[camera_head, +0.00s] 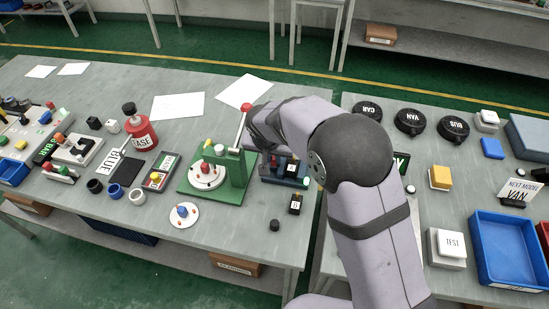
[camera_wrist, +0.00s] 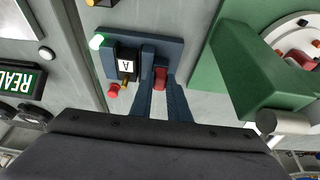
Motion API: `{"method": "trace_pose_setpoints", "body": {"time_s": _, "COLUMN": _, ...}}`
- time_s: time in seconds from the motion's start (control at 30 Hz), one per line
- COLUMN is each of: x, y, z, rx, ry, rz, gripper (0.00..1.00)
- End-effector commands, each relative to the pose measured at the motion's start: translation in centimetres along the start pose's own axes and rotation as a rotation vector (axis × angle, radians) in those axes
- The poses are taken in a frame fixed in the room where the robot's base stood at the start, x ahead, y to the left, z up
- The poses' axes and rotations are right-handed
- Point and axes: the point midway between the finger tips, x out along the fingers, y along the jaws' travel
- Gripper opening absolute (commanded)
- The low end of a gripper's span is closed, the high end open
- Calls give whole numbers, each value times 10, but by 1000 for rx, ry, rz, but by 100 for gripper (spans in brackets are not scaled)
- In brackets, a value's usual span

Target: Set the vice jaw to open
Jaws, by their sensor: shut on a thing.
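The vice is a dark blue fixture (camera_wrist: 172,45) in the wrist view, with a black block marked A (camera_wrist: 127,62) seated at its left part. A red piece (camera_wrist: 160,77) stands at its middle, beside the block. A red knob (camera_wrist: 113,91) with a brass-coloured stem shows at the block's near side. My gripper (camera_wrist: 160,88) has its two dark fingers on either side of the red piece and is shut on it. In the head view the vice (camera_head: 289,178) is partly hidden behind my arm. The fingertips are hidden there.
A green press (camera_head: 237,175) with a red-tipped lever stands close to the left of the vice. A lit green lamp (camera_wrist: 97,42) is at the vice's corner. A small black block (camera_head: 295,204) lies in front. A gap between the two tables runs to the right.

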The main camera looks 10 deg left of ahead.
Motion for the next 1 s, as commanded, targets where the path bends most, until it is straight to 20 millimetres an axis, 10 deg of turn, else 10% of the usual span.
{"method": "trace_pose_setpoints", "body": {"time_s": 0.37, "x": -2, "y": -12, "z": 0, "rx": 1, "ry": 3, "rz": -12, "gripper": 0}}
{"method": "trace_pose_setpoints", "body": {"time_s": 0.4, "x": -2, "y": -12, "z": 0, "rx": 1, "ry": 4, "rz": -13, "gripper": 25}}
{"method": "trace_pose_setpoints", "body": {"time_s": 0.47, "x": -2, "y": -12, "z": 0, "rx": 1, "ry": 4, "rz": -12, "gripper": 34}}
{"method": "trace_pose_setpoints", "body": {"time_s": 1.0, "x": -17, "y": -10, "z": 0, "rx": 1, "ry": 5, "rz": -9, "gripper": 34}}
